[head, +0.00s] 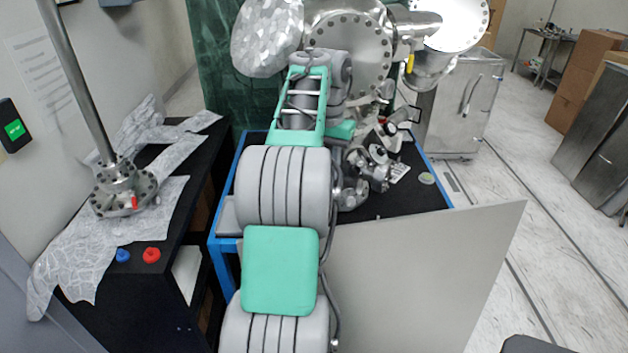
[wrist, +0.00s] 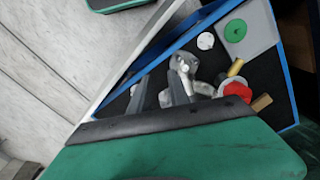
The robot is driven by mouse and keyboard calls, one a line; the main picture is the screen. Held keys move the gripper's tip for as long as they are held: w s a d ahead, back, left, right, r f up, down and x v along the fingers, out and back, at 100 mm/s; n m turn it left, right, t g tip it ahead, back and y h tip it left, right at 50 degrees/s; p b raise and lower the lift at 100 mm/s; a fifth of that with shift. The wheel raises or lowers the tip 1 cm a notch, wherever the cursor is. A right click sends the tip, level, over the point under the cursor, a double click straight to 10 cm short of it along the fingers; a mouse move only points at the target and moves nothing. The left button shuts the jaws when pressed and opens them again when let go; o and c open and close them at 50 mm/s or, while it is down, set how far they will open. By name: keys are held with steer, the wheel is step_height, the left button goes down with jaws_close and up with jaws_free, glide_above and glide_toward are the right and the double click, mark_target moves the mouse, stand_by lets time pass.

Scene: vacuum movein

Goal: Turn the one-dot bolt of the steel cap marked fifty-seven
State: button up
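I cannot read a fifty-seven or make out a one-dot bolt in either view. Steel fittings (head: 372,166) lie on the black top of a blue-edged cart, right of my arm in the head view. A large round steel flange (head: 350,55) with a ring of bolts faces me above the cart. My gripper (wrist: 158,92) shows in the wrist view with its two grey fingers apart and nothing visible between them. A small steel fitting (wrist: 184,66) shows just past the fingers. In the head view my arm hides my fingertips.
The cart (wrist: 290,85) also bears a red disc (wrist: 237,90), a green disc (wrist: 235,30) and a white disc (wrist: 205,41). A grey panel (head: 420,270) stands at the cart's front right. A black bench (head: 150,290) is left.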

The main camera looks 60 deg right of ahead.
steer(key=w+f+n, duration=0.1)
steer(key=n, duration=0.2)
steer(key=w+f+n, duration=0.1)
steer(key=w+n, duration=0.1)
steer(key=n, duration=0.1)
steer(key=w+f+n, duration=0.1)
steer(key=n, duration=0.2)
steer(key=shift+w+d+f+n, duration=0.15)
steer(key=shift+w+n, duration=0.05)
steer(key=shift+n, duration=0.2)
steer(key=shift+s+n, duration=0.1)
steer(key=shift+n, duration=0.2)
step_height(320, 180, down, 8)
steer(key=shift+r, duration=0.1)
steer(key=shift+c, duration=0.4)
jaws_close()
